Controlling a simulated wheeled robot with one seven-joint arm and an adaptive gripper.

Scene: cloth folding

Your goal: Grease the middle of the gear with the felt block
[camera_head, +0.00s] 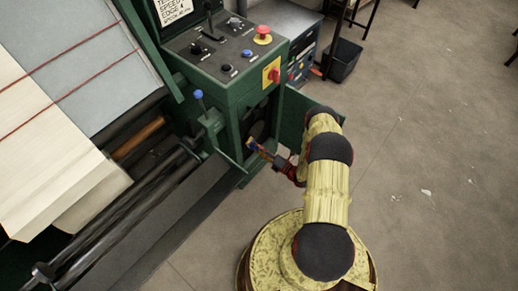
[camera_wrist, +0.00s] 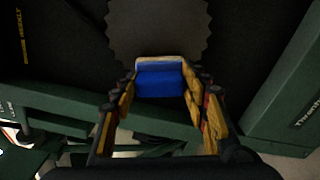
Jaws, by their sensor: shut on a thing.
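The gear (camera_wrist: 155,28) is a dark grey toothed disc at the top centre of the wrist view, inside a dark opening in the machine. Its upper part is cut off by the frame edge. The felt block (camera_wrist: 160,80) is blue with a beige far edge. My gripper (camera_wrist: 160,88) is shut on it, one finger on each side. The beige edge overlaps the gear's lower part in the picture; I cannot tell whether they touch. In the head view my gripper (camera_head: 259,150) is small, at the machine's open side.
The green machine housing (camera_head: 225,75) has a control panel with a red button (camera_head: 263,35) above the opening. A green door (camera_head: 300,113) stands open beside my arm. Green frame bars (camera_wrist: 275,115) border the opening. A black bin (camera_head: 343,60) stands behind; the floor at right is clear.

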